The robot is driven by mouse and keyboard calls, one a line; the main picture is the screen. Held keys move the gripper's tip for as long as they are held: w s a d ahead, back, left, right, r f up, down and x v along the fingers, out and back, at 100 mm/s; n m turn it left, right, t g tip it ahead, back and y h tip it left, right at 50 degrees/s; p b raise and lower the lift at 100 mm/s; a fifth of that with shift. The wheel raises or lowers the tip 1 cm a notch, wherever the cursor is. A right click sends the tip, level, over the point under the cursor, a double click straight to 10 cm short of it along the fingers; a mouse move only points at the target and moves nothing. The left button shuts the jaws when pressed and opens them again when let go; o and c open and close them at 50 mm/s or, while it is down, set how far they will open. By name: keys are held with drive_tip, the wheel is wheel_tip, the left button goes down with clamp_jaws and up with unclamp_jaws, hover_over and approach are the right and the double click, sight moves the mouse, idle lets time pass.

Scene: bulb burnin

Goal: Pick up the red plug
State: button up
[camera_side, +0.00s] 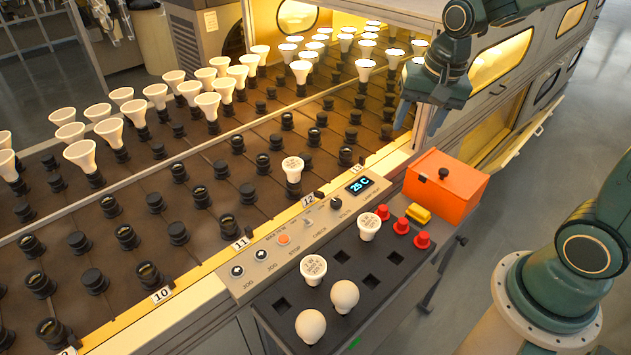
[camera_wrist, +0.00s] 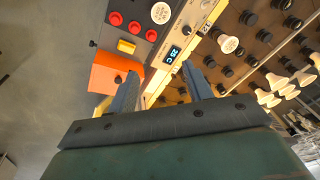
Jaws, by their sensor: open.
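Three red plugs stand in a row on the dark tray beside the control panel: one at the far left (camera_side: 382,212), one in the middle (camera_side: 402,227) and one nearest the front right (camera_side: 422,241). The wrist view shows them near the top left, with the middle one here (camera_wrist: 135,27). My gripper (camera_side: 420,117) is high behind the orange box, above the conveyor's edge and apart from the plugs. Its two fingers are spread and empty, as the wrist view (camera_wrist: 158,71) also shows. No plug is hidden.
An orange box (camera_side: 445,187) with a black knob and a yellow block (camera_side: 418,213) adjoin the plugs. White bulbs (camera_side: 312,271) stand on the dark tray (camera_side: 355,292). The control panel (camera_side: 285,242) borders the conveyor (camera_side: 215,180), which carries sockets and bulbs.

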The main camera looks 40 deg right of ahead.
drive_tip(key=w+d+f+m+g, duration=0.1)
drive_tip(key=w+d+f+m, duration=0.3)
drive_tip(key=f, duration=0.4)
drive_tip(key=m+g, duration=0.2)
drive_tip(key=m, duration=0.2)
hover_over(384, 207)
wheel_tip(384, 207, down, 10)
drive_tip(key=shift+r, duration=0.2)
drive_tip(key=shift+f, duration=4.25)
drive_tip(key=shift+f, duration=0.1)
drive_tip(key=shift+f, duration=2.5)
drive_tip(key=shift+c, duration=0.2)
drive_tip(key=c, duration=1)
